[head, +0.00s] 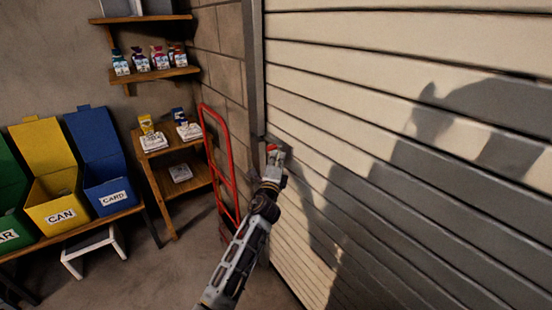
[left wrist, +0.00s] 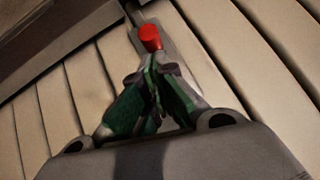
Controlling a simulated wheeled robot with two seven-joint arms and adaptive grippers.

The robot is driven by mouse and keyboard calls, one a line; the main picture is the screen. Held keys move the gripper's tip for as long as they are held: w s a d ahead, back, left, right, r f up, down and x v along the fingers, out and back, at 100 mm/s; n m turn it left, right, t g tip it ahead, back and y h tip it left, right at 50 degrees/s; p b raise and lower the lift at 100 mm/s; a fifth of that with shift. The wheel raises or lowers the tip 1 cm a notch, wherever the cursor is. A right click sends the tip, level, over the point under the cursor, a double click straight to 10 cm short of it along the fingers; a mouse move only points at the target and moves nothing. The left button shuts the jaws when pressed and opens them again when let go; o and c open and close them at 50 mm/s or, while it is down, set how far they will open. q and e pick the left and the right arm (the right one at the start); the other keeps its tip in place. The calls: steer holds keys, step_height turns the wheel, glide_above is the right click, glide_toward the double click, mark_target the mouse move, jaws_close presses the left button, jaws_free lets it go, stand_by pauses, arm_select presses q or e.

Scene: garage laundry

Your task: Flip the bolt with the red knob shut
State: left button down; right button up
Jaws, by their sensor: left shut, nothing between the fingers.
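The bolt's red knob (head: 271,147) shows small at the left edge of the slatted door, just beyond my left gripper. In the left wrist view the red knob (left wrist: 150,37) stands just past the fingertips, in front of a grey metal plate (left wrist: 187,60) on the door. My left gripper (head: 274,160) is shut and empty, with its fingertips close to the knob; it also shows in the left wrist view (left wrist: 155,72). I cannot tell whether the tips touch the knob. The bolt's bar is mostly hidden behind the gripper. My right gripper is not in view.
The slatted door (head: 400,150) fills the right side, with shadows on it. A red hand truck (head: 222,165) stands left of my arm. Further left are a wooden shelf unit (head: 180,165), a yellow bin (head: 55,200) and a blue bin (head: 105,175).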

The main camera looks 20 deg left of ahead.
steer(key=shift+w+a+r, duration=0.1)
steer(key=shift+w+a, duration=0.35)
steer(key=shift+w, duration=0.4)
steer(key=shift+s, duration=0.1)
